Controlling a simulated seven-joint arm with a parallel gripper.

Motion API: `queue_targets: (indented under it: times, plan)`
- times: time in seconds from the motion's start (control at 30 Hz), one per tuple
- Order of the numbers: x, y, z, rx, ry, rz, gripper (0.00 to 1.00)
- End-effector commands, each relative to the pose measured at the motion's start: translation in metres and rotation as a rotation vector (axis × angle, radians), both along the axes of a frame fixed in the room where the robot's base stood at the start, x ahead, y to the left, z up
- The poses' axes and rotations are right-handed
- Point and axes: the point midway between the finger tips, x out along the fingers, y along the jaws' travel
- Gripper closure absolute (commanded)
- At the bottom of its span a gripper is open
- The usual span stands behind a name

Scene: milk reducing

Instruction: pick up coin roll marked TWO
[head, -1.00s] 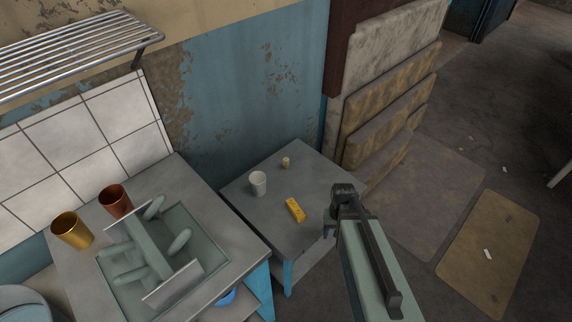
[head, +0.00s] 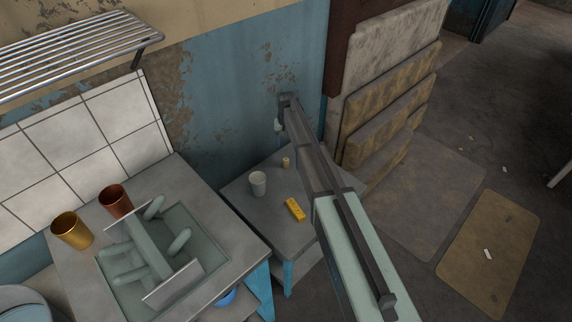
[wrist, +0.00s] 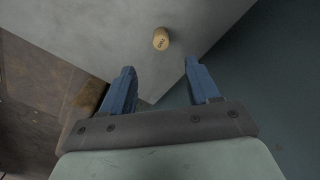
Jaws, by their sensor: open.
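The coin roll (head: 286,162) is a small tan cylinder standing upright near the back corner of the small grey table (head: 250,205). In the wrist view the coin roll (wrist: 161,38) shows a dark mark on its top, too small to read surely. My gripper (wrist: 158,78) is open and empty, its two blue fingers apart. The roll lies beyond the fingertips, between their lines, and is not touched. In the head view my gripper (head: 278,125) is up near the blue wall, above and behind the roll.
A white cup (head: 258,183) and a yellow block (head: 295,209) stand on the same table. Stacked panels (head: 390,110) lean at the right.

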Motion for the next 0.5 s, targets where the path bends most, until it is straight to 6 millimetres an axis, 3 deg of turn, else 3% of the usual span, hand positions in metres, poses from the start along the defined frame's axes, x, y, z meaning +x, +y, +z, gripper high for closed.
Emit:
queue_targets:
  times: [0.17,0.5]
  plan:
    - [0.0,0.0,-0.016,0.0,0.001,0.0,0.4]
    - [0.0,0.0,-0.071,0.0,0.001,0.0,0.4]
